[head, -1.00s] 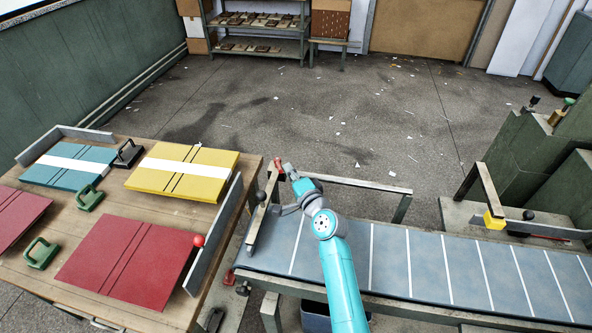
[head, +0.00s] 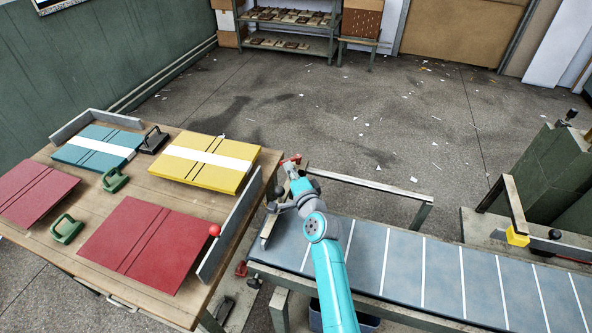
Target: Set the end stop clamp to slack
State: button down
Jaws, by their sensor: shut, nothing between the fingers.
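The end stop is a grey-brown bar (head: 269,229) lying across the left end of the blue-grey feeder belt (head: 400,262). A small red clamp lever (head: 291,160) shows at the bar's far end and lies roughly sideways in the picture. My gripper (head: 290,171) is shut and empty, with its tips right at the near side of the red lever. I cannot tell whether they touch it. My gripper and wrist hide part of the bar's far end and whatever lies under the lever.
A wooden table (head: 150,190) with red, yellow and teal boards stands close on the left. Its raised grey fence (head: 231,238) with a red knob (head: 214,230) faces the feeder. Floor beyond is open, with scraps.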

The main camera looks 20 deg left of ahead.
jog(key=shift+a, duration=0.6)
dwell(0.4)
jog(key=v, duration=1.2)
jog(key=shift+s+f, duration=0.1)
jog(key=shift+s, duration=0.05)
